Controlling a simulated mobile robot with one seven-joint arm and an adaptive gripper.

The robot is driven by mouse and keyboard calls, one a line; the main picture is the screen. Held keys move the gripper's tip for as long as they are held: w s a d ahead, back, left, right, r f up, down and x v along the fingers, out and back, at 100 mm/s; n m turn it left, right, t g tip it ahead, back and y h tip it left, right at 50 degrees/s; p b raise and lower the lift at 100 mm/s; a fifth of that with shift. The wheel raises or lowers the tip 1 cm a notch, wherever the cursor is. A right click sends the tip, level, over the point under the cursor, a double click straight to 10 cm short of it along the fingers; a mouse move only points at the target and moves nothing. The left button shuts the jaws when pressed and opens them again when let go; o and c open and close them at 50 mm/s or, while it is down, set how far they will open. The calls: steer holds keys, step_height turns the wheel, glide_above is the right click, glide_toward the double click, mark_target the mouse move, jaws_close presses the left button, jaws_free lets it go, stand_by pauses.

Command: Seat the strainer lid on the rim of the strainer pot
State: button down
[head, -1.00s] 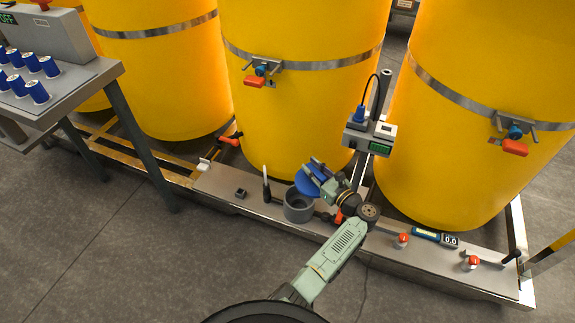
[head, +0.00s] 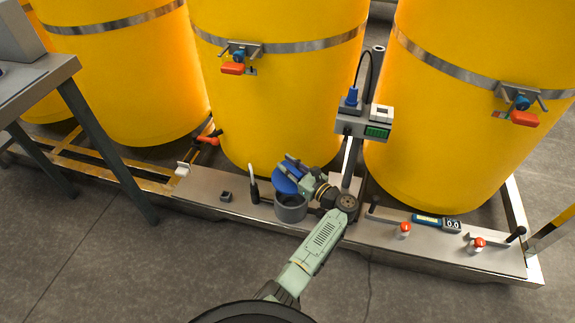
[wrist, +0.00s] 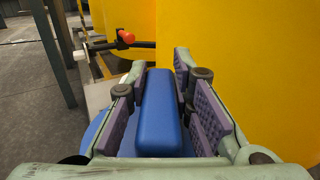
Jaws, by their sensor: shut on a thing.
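The strainer lid is a blue disc (head: 284,186) with a blue block handle (wrist: 160,115). My gripper (head: 293,170) is shut on this handle, with its finger pads on both sides in the wrist view (wrist: 160,75). The grey strainer pot (head: 290,211) stands open on the skid deck. The lid is tilted just above and behind the pot's rim in the head view. I cannot tell whether it touches the rim. The gripper hides part of the lid. The pot is not clearly visible in the wrist view.
A dark upright handle with a pale top (head: 252,182) stands just left of the pot. A small dark block (head: 226,196) sits further left. Yellow tanks (head: 285,105) rise close behind. A post-mounted box with a green display (head: 377,132) stands to the right.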

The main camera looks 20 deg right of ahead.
steer(key=shift+f+b, duration=2.15)
steer(key=shift+f, duration=0.7)
steer(key=shift+p, duration=0.75)
steer(key=shift+f+b, duration=1)
steer(key=shift+f, duration=0.5)
steer(key=c, duration=1.3)
jaws_free()
steer(key=shift+c, duration=0.2)
